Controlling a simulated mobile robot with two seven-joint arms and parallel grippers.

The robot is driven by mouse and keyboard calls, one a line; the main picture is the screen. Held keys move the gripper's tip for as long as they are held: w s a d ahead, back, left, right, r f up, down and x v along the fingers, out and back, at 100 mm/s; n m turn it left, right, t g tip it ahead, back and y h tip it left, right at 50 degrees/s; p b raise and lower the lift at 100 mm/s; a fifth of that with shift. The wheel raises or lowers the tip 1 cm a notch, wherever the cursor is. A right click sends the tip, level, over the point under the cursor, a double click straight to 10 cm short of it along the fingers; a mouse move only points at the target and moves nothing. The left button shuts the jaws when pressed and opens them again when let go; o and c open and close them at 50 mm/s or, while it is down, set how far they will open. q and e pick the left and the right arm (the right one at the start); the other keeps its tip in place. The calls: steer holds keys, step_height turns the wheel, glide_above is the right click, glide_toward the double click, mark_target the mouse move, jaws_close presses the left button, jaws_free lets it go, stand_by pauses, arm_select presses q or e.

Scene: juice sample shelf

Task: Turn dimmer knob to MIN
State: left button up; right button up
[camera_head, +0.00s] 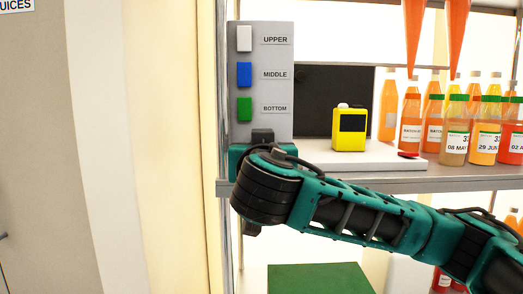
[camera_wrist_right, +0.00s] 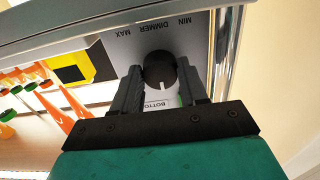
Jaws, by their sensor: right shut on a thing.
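The grey switch panel (camera_head: 284,85) stands at the shelf's left end in the head view, with UPPER, MIDDLE and BOTTOM switches. In the right wrist view, which sees it upside down, the dark round dimmer knob (camera_wrist_right: 157,66) sits on the panel. MIN (camera_wrist_right: 184,22) is printed to the upper right and MAX (camera_wrist_right: 123,33) to the upper left. A white mark on the knob points down in that picture, between the two labels. My right gripper (camera_wrist_right: 160,73) has a finger on each side of the knob and is shut on it. In the head view my right arm hides the knob.
A yellow device (camera_head: 350,128) stands on a white board (camera_head: 375,155) right of the panel. Several juice bottles (camera_head: 457,130) stand farther right. A metal shelf post (camera_head: 232,225) is close by the panel. A green surface (camera_head: 318,278) lies below.

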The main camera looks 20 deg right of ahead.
steer(key=c, duration=0.3)
